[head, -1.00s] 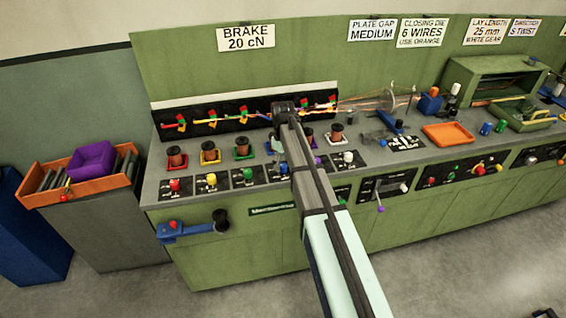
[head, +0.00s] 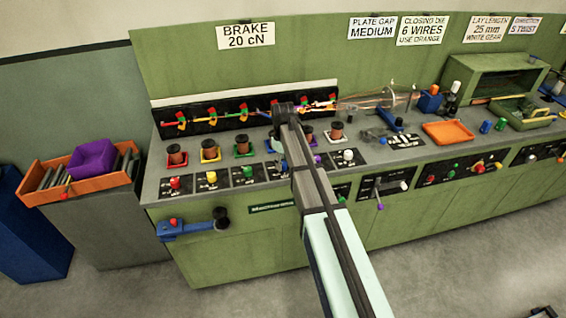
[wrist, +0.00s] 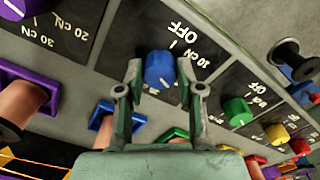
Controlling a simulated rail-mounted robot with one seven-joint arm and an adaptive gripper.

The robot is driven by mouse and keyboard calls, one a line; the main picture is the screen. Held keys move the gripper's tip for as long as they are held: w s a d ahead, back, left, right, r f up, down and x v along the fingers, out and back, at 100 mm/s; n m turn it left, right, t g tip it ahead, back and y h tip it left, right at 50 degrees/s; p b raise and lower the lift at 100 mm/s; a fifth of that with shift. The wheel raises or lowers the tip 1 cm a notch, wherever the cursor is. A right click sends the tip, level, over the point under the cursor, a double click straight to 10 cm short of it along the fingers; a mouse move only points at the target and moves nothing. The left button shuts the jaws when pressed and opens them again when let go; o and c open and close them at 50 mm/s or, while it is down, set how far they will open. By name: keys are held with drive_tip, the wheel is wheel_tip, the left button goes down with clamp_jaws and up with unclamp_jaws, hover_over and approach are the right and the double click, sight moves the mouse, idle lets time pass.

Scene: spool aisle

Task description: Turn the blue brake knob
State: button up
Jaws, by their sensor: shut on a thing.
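The blue brake knob (wrist: 160,69) sits on a black dial plate with white marks reading OFF and 10 cN in the wrist view. My gripper (wrist: 160,84) has one finger on each side of it and is shut on it. A white pointer line shows on the knob, on the side toward my gripper; its exact setting is hard to read. In the head view my gripper (head: 280,148) is over the row of knobs, and my arm hides most of the blue knob.
Red (head: 175,184), yellow (head: 211,177) and green (head: 247,172) knobs stand to the left, with copper spools (head: 209,152) behind. A purple knob (wrist: 12,83) is close by. A sign (head: 246,37) reads BRAKE 20 cN.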

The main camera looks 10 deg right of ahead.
drive_tip(key=m+b, duration=0.1)
drive_tip(key=m, duration=0.4)
drive_tip(key=shift+f, duration=0.1)
drive_tip(key=m+b, duration=0.1)
drive_tip(key=m, duration=0.5)
drive_tip(key=shift+s, duration=0.1)
idle(0.4)
drive_tip(key=o, duration=1.2)
drive_tip(key=shift+c, duration=0.2)
wheel_tip(320, 180, up, 12)
